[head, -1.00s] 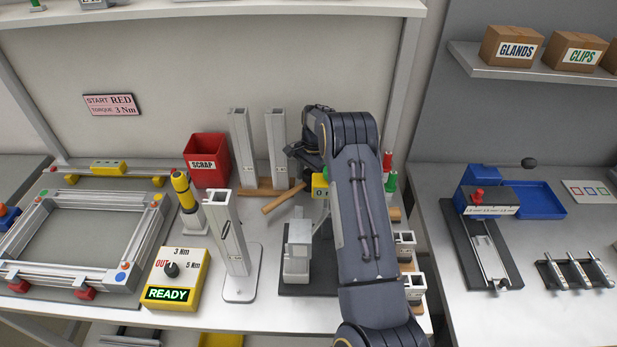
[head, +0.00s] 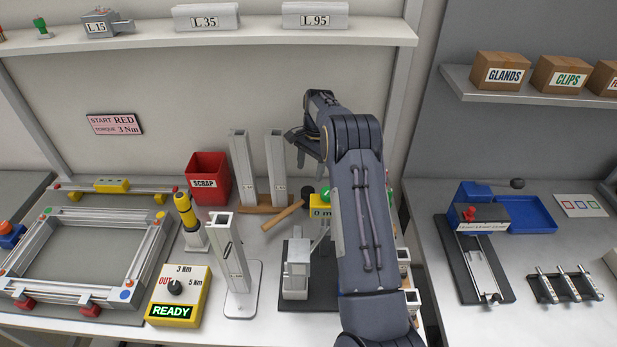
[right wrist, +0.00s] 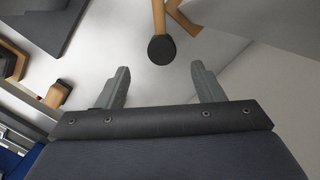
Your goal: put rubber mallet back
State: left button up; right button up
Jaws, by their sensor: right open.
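The rubber mallet lies on the bench, its wooden handle (head: 284,215) pointing toward the front left and its black head (head: 307,191) at the back right end. In the right wrist view its round black head (right wrist: 161,49) shows just beyond my fingertips, with the handle running out of the top edge. My right gripper (head: 298,146) is open and empty, above and behind the mallet in the head view. Its two fingers (right wrist: 160,76) are spread, with clear space between them and no contact with the mallet. My left gripper is not in view.
Two grey posts on a wooden base (head: 252,209) stand left of the mallet. A red SCRAP bin (head: 208,178), a slotted post (head: 232,255), a grey device on a dark plate (head: 297,270) and a yellow READY box (head: 178,295) stand nearby. My right arm hides bench items at right.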

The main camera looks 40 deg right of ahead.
jog(key=s+a+r+n+t+y, duration=0.1)
jog(key=s+a+r+n+t, duration=0.15)
jog(key=s+a+r, duration=0.5)
jog(key=s+a+r+n+t, duration=0.1)
jog(key=s+a+r+n, duration=0.25)
jog(key=r, duration=0.65)
jog(key=s+a+f+n+t, duration=0.1)
jog(key=s+a+n, duration=0.3)
jog(key=s+a, duration=0.4)
jog(key=s+a+f+n+t+y, duration=0.1)
jog(key=s+a+f+n, duration=0.1)
jog(key=s+a+n, duration=0.3)
jog(key=s+a, duration=0.4)
jog(key=s, duration=0.4)
jog(key=shift+s+f, duration=0.25)
jog(key=shift+s, duration=0.1)
